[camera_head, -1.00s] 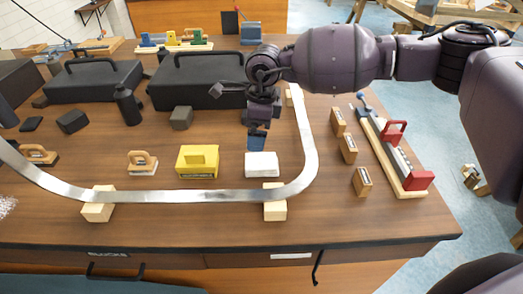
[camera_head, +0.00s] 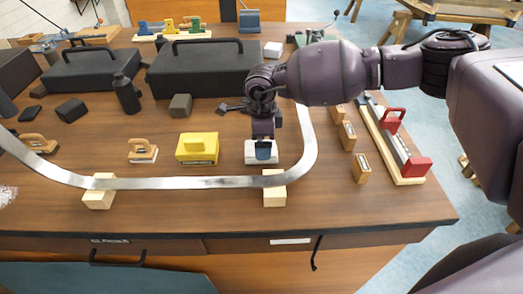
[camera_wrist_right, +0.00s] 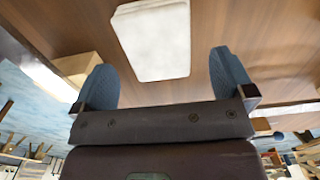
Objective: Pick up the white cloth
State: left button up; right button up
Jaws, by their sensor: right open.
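The white cloth (camera_head: 251,158), a small folded rectangle, lies on the wooden tabletop inside the bend of the metal strip, right of the yellow block. My right gripper (camera_head: 263,151) points down over it, and a blue finger covers part of it in the head view. In the right wrist view the cloth (camera_wrist_right: 155,40) shows whole, just beyond the two blue fingertips. The right gripper (camera_wrist_right: 163,78) is open with nothing between its fingers. I cannot tell whether the fingers touch the cloth. My left gripper is not in view.
A curved metal strip (camera_head: 160,183) on wooden blocks rings the cloth in front and at right. A yellow block (camera_head: 198,148) stands to the left. Small wooden blocks (camera_head: 347,135) and a red-ended tool (camera_head: 398,150) are at right. Black cases (camera_head: 203,72) stand behind.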

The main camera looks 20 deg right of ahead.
notch_tip(320, 180, down, 4)
jog(key=shift+a+r, duration=0.1)
jog(key=shift+r, duration=0.1)
jog(key=shift+c, duration=0.2)
jog(key=c, duration=0.9)
jog(key=shift+r, duration=0.1)
notch_tip(320, 180, up, 20)
